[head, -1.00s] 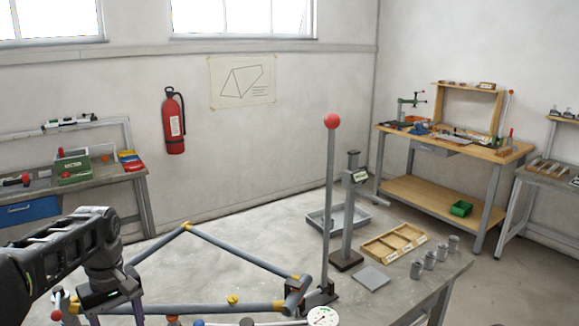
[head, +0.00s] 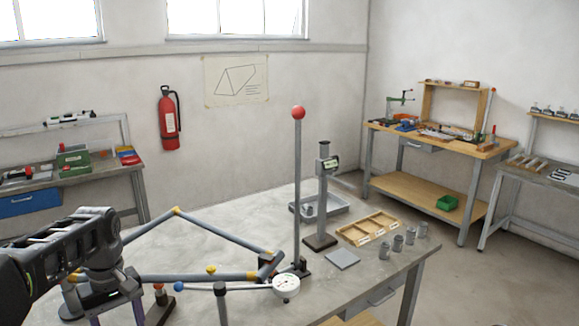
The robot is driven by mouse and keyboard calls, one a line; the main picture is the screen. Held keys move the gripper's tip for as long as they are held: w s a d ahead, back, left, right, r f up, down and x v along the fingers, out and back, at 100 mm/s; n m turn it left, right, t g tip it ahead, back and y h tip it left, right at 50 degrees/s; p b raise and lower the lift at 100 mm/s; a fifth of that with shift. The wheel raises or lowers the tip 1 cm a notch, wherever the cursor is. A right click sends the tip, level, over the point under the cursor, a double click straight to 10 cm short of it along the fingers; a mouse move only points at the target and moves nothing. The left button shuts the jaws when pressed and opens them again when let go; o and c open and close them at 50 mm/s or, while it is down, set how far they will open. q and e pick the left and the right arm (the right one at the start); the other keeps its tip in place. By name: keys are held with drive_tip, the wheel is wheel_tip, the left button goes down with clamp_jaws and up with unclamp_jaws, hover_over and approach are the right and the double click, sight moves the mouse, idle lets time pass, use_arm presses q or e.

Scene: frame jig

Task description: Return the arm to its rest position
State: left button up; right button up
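My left arm comes in from the left, and its gripper (head: 115,305) points down at the left end of the frame of grey tubes (head: 190,278). Its fingers are partly cut off by the lower picture edge, so I cannot tell whether they are open or shut. The tube frame has yellow joints and lies on the grey table (head: 330,290). A white dial gauge (head: 286,287) sits by its right corner, at the end of a thin bar. My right arm and gripper are not in view.
A tall post with a red ball (head: 298,113) rises behind the gauge. A grey stand (head: 322,200), a wooden tray (head: 368,228), a grey plate (head: 343,259) and several metal cylinders (head: 397,243) stand to the right. The table's middle behind the frame is clear.

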use_arm(q)
drive_tip(key=d+f+m+h+b, duration=0.1)
drive_tip(key=d+f+m+b, duration=0.1)
drive_tip(key=d+f, duration=0.5)
drive_tip(key=d+f+m+b, duration=0.1)
drive_tip(key=d+f, duration=0.1)
drive_tip(key=f, duration=1)
drive_tip(key=d+f+m+h+b, duration=0.1)
drive_tip(key=d+f+m+b, duration=0.1)
drive_tip(key=d+f, duration=0.5)
drive_tip(key=s+d+f+m+b, duration=0.1)
drive_tip(key=s+d+f, duration=0.3)
drive_tip(key=s+f, duration=0.3)
drive_tip(key=s+d+f+h+b, duration=0.1)
drive_tip(key=s+d+f+b, duration=0.1)
drive_tip(key=s+d+f, duration=0.3)
drive_tip(key=s+d+f+m+h+b, duration=0.1)
drive_tip(key=s+d+f, duration=0.3)
drive_tip(key=s+f, duration=0.5)
drive_tip(key=shift+s+d+f+m+t+b, duration=0.2)
drive_tip(key=shift+d+f+m+t+b, duration=0.15)
drive_tip(key=shift+f, duration=0.2)
drive_tip(key=shift+a, duration=0.15)
drive_tip(key=shift+c, duration=0.5)
